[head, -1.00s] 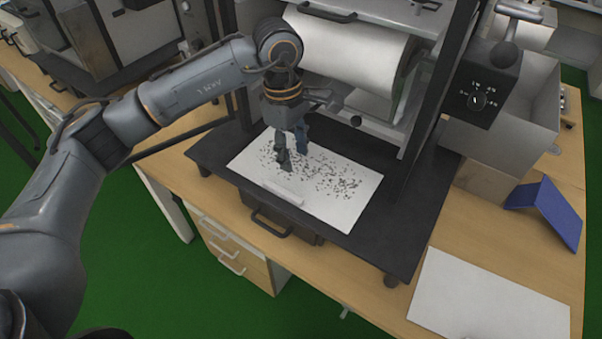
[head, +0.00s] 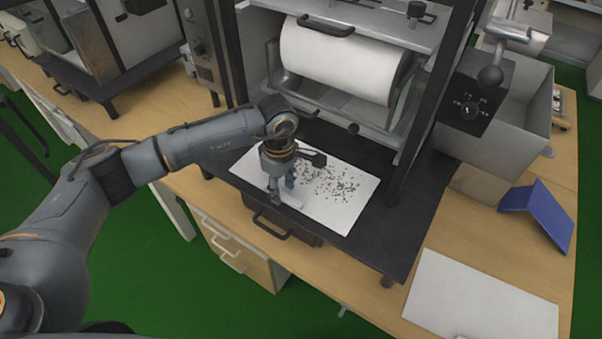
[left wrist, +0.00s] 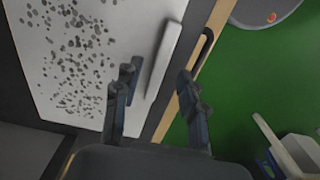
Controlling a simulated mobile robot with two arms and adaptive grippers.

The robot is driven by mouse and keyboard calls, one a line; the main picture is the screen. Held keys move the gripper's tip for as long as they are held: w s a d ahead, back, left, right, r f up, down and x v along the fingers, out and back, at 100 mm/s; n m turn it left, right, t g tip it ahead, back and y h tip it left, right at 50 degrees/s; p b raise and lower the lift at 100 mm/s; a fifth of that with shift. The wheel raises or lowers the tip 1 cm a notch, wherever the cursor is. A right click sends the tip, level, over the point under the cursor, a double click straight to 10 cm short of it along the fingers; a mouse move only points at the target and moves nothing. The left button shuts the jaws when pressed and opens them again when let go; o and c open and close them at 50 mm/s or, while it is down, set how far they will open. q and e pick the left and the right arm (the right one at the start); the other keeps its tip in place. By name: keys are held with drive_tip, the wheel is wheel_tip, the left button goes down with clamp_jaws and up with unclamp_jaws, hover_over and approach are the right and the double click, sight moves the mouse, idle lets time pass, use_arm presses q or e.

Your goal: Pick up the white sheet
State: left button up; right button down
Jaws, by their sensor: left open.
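A white sheet (head: 345,209) scattered with dark specks lies on the black base of the bench machine. It also fills the upper left of the left wrist view (left wrist: 35,75). A short pale bar (left wrist: 166,62) stands along the sheet's front edge, and part of it shows in the head view (head: 291,201). My left gripper (head: 281,188) is open at this front edge, pointing down. In the left wrist view its two fingers (left wrist: 158,80) are apart, on either side of the bar's line. I cannot tell whether they touch it. My right gripper is not in view.
The machine's roller (head: 340,62) and dark upright posts stand behind the sheet. A plain white board (head: 480,297) lies on the bench at lower right, with a blue folded piece (head: 540,210) beyond it. Green floor is open at the front.

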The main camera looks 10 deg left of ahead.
use_arm(q)
drive_tip(key=shift+f, duration=0.75)
clamp_jaws()
